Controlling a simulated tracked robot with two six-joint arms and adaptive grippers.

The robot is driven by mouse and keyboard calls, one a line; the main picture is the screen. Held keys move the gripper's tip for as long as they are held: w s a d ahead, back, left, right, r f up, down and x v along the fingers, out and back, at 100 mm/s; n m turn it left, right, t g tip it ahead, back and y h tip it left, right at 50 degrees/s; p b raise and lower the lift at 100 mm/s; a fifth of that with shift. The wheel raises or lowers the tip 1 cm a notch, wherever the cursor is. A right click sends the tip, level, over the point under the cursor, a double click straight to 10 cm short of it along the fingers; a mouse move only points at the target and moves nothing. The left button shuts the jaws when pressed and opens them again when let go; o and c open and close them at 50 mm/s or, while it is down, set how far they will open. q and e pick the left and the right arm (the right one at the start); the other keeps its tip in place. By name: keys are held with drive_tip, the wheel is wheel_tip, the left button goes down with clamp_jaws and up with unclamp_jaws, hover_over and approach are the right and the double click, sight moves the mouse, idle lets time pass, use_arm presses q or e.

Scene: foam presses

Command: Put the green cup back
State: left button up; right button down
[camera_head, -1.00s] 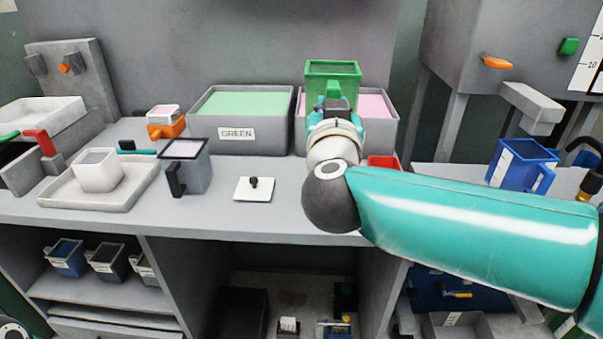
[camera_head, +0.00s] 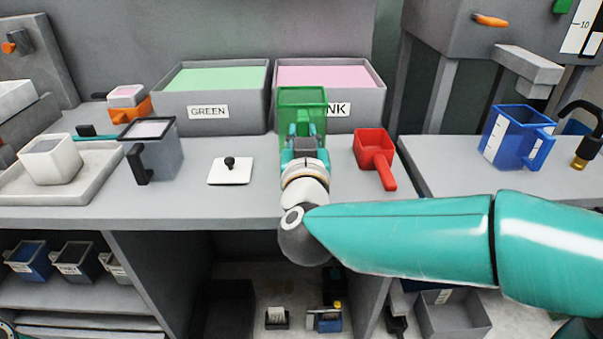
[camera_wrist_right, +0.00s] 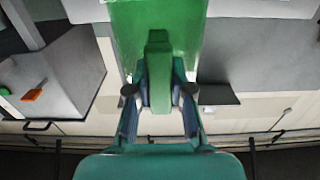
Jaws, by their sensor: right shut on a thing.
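The right wrist view shows the fingers (camera_wrist_right: 159,88) on either side of the green handle, with the cup (camera_wrist_right: 158,18) beyond. I cannot tell whether the cup touches the bench or is held just above it. My left gripper is not in view.
The green bin (camera_head: 235,126) and pink bin (camera_head: 372,108) stand behind. A red scoop (camera_head: 374,152) lies to the right, a white lid (camera_head: 230,172) and a grey pitcher (camera_head: 160,157) to the left. A blue jug (camera_head: 515,140) stands at far right. The bench front is clear.

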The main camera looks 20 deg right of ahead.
drive_tip(key=shift+f+b, duration=1)
drive_tip(key=shift+f, duration=2.05)
drive_tip(key=c, duration=1)
unclamp_jaws()
drive_tip(key=shift+f, duration=0.1)
drive_tip(key=shift+c, duration=0.2)
drive_tip(key=v, duration=1.2)
drive_tip(key=shift+p, duration=0.45)
